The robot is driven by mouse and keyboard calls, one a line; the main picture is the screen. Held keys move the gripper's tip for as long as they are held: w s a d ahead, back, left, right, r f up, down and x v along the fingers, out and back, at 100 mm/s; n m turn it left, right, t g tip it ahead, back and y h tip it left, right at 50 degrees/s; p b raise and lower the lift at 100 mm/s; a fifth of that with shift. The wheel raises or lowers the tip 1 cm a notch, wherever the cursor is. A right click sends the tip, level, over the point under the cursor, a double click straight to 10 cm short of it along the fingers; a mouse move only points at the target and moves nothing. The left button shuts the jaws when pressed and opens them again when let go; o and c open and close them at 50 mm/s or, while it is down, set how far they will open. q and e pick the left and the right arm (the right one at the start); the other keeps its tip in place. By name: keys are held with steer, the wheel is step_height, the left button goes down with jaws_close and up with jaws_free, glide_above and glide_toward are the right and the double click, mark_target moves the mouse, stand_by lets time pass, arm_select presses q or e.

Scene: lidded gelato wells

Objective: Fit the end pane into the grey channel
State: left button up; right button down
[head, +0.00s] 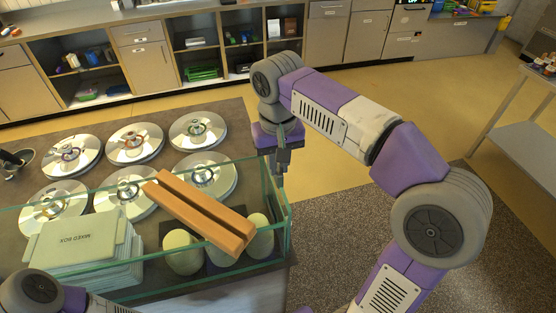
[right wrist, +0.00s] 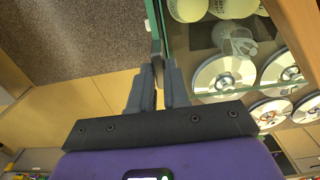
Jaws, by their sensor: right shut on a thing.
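The clear end pane (head: 276,196), with green edges, stands upright at the right end of the glass guard on the counter. Its edge also shows in the right wrist view (right wrist: 154,28), running up from between my fingertips. My right gripper (head: 283,170) points down at the pane's upper edge, and in the wrist view its fingers (right wrist: 158,75) are shut on it. I cannot make out the grey channel, nor tell whether the pane's lower edge is seated. My left arm shows at the lower left, but its gripper is out of view.
An orange-brown grooved bar (head: 200,214) lies slantwise near the pane. Several round shiny lids (head: 135,143) cover the wells. Pale green boxes (head: 82,240) are stacked at the front left, with cream rounded tubs (head: 183,252) beside them. Open floor (head: 330,180) lies right of the counter.

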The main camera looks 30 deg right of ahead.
steer(key=shift+f+b, duration=0.6)
steer(key=shift+f, duration=0.25)
steer(key=c, duration=1)
jaws_free()
steer(key=shift+c, duration=0.2)
steer(key=shift+f, duration=0.15)
step_height(320, 180, up, 5)
steer(key=p, duration=0.5)
step_height(320, 180, up, 8)
steer(key=p, duration=0.2)
steer(key=shift+f, duration=0.15)
